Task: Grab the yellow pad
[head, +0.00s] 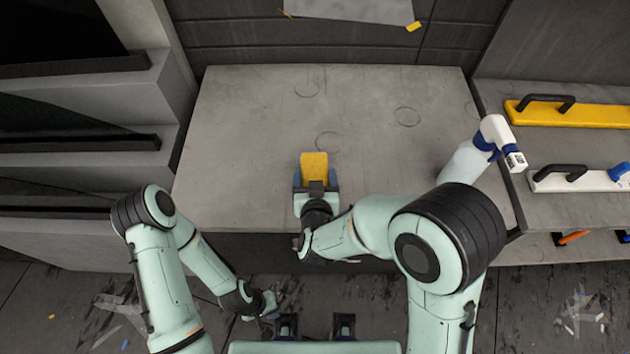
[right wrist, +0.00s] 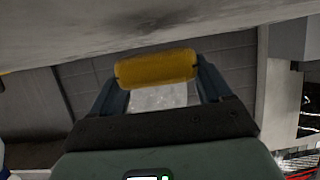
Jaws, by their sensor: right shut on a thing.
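The yellow pad (head: 314,164) is between the fingers of my right gripper (head: 315,181), over the front part of the grey tabletop. In the right wrist view, the pad (right wrist: 156,68) lies across between the two fingertips of the right gripper (right wrist: 158,80), touching both. The gripper is shut on it. My left gripper (head: 270,304) hangs low in front of the table, apart from the pad. It shows small and from the side, so its finger opening is not clear.
The grey table (head: 240,120) is mostly clear. A white spray bottle (head: 470,160) stands at its right, beside my right arm. A right-hand shelf holds a yellow tool (head: 580,115) and a white tool (head: 575,182) with black handles. Grey ledges (head: 100,100) rise at left.

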